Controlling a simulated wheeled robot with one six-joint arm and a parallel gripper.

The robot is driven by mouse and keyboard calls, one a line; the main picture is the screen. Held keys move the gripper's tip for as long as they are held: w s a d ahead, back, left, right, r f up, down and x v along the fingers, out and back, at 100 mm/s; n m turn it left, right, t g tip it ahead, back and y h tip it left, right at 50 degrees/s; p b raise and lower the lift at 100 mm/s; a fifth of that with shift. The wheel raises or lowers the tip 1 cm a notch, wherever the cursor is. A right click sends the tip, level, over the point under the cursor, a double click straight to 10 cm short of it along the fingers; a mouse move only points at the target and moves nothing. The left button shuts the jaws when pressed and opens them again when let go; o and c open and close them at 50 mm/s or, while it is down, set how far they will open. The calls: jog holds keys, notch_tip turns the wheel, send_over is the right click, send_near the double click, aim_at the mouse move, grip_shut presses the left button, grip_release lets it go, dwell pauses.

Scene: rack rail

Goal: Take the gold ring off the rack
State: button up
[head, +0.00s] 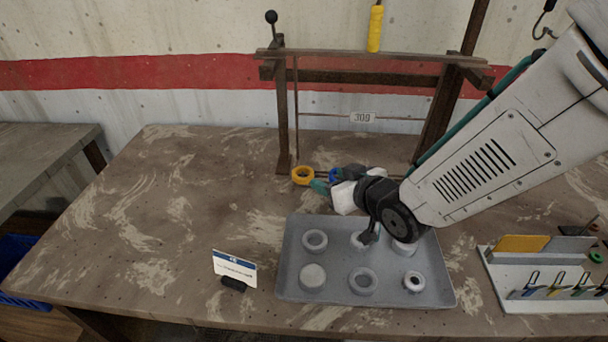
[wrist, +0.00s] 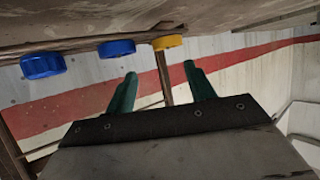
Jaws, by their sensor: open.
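The gold ring (head: 303,175) hangs at the left end of the low rail of the dark wooden rack (head: 283,115), close to the left post. In the wrist view the gold ring (wrist: 168,42) is ahead of the gap between my fingers. My gripper (head: 320,186) is open and empty, with teal fingers just right of the ring in the head view. The fingers also show in the wrist view (wrist: 160,72), spread apart and not around the ring. Blue rings (wrist: 117,48) hang along the same rail; my arm partly hides them in the head view (head: 333,173).
A grey tray (head: 285,290) with several round pieces sits below my wrist. A small sign card (head: 234,266) stands left of it. A holder with coloured cards (head: 545,295) is at the right. The table's left side is clear.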

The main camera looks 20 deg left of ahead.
aim_at(304, 174)
jog(key=x, duration=0.4)
jog(key=s+x, duration=0.1)
jog(key=x, duration=0.2)
jog(key=shift+a+f, duration=0.2)
jog(key=shift+a, duration=0.25)
jog(key=shift+w+a+f+y, duration=0.2)
jog(key=shift+w+a+y, duration=0.1)
jog(key=shift+w+a, duration=0.1)
jog(key=shift+s, duration=0.1)
jog(key=c, duration=0.6)
